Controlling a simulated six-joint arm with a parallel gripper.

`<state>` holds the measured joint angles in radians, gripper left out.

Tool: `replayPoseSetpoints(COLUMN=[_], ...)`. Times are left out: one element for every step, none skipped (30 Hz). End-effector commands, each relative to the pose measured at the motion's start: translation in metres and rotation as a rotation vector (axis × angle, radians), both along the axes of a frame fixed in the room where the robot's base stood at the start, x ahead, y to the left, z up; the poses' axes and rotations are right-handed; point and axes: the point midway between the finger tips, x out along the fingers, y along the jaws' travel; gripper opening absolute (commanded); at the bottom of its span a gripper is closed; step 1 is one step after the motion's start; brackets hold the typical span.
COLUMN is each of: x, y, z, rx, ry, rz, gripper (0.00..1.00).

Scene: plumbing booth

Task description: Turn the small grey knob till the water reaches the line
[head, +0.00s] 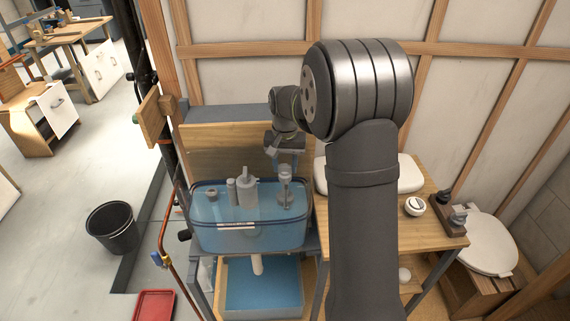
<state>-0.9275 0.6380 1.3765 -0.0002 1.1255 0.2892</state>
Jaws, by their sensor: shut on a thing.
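A clear tank (206,238) of blue water stands on the bench left of my arm, with grey cistern fittings inside. A white strip (237,226) marks its front wall; I cannot tell exactly how the water surface stands against it. My gripper (285,158) is above the tank's back right part, pointing down. It is shut on the small grey knob (285,170), which tops an upright grey fitting (285,189). The fingertips are small here, and the exact grip on the knob is hard to make out.
A lower bin (262,300) of blue water sits under the tank. A copper pipe (166,240) with a blue-handled valve runs at its left. A wooden counter (440,232) is at the right, with a white round part (414,206). A black bucket (113,230) stands on the floor.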

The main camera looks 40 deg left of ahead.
Motion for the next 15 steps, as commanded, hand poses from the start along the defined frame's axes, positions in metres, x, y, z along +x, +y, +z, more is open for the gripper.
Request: replayPoseSetpoints(x=[0.0001, 0.0001, 0.0002, 0.0003, 0.0004, 0.0004, 0.0004, 0.0005, 0.0006, 0.0006, 0.0007, 0.0007, 0.0007, 0.0007, 0.0009], y=[0.0, 0.0, 0.0, 0.0, 0.0, 0.0001, 0.0001, 0.0001, 0.0001, 0.0001, 0.0, 0.0, 0.0, 0.0, 0.0], z=[0.0003, 0.0003, 0.0003, 0.0002, 0.0002, 0.0002, 0.0002, 0.0002, 0.0002, 0.0002, 0.0002, 0.0002, 0.0002, 0.0002, 0.0002], rx=[0.0, 0.0, 0.0, -0.001, -0.001, -0.001, -0.001, -0.001, -0.001, -0.001, -0.001, -0.001, -0.001, -0.001, -0.001], ry=[0.0, 0.0, 0.0, 0.001, 0.001, 0.001, 0.001, 0.001, 0.001, 0.001, 0.001, 0.001, 0.0, 0.0, 0.0], rz=[0.004, 0.011, 0.026, 0.041, 0.061, 0.092, 0.118, 0.145, 0.18, 0.205, 0.23, 0.26, 0.28, 0.297, 0.317], gripper=[0.15, 0.15, 0.15, 0.15, 0.15, 0.15, 0.15, 0.15, 0.15, 0.15, 0.15, 0.15, 0.15, 0.15, 0.15])
